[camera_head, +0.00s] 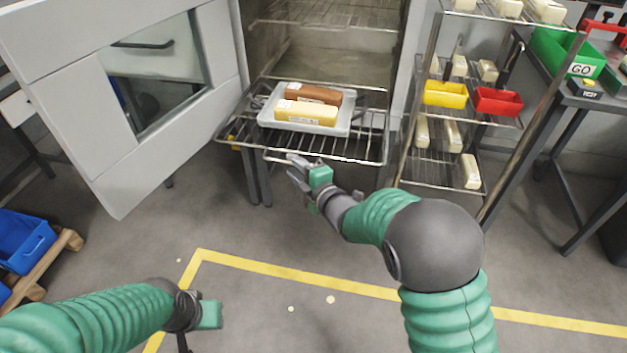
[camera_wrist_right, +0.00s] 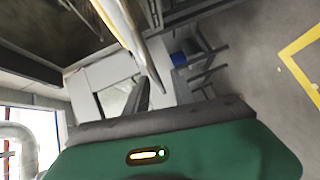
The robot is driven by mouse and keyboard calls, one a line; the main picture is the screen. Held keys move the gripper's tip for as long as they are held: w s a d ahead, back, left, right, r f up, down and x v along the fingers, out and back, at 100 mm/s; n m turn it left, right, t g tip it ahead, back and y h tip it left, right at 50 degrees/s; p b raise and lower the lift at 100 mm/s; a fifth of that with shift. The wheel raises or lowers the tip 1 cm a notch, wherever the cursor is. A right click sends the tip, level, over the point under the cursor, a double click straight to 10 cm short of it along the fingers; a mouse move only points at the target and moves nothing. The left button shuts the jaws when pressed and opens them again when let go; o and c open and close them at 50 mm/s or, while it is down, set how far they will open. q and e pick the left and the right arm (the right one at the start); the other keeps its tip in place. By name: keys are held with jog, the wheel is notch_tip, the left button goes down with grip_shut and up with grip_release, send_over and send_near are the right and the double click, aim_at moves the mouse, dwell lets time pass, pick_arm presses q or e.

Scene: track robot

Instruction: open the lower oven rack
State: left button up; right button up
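The lower oven rack (camera_head: 370,147) is a wire shelf that sticks well out of the open oven (camera_head: 325,55). A light tray (camera_head: 345,112) on it carries a brown block (camera_head: 313,93) and a yellow block (camera_head: 306,112). My right gripper (camera_head: 296,168) is at the rack's front edge, left of its middle. Its fingers appear slightly apart there; whether they clasp the front bar is unclear. In the right wrist view a dark finger (camera_wrist_right: 139,95) lies beside a pale bar. My left gripper (camera_head: 185,318) hangs low at the lower left, away from the rack; its fingers are unclear.
The oven door (camera_head: 110,165) stands wide open on the left. A wire shelf unit (camera_head: 440,180) with red and yellow bins is close on the right. A blue crate (camera_head: 22,240) sits at the far left. The floor before the oven is clear, with yellow lines.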

jog(key=p+v, duration=0.3)
jog(key=v, duration=1.1)
jog(key=shift+s+d, duration=0.2)
jog(key=shift+s, duration=0.05)
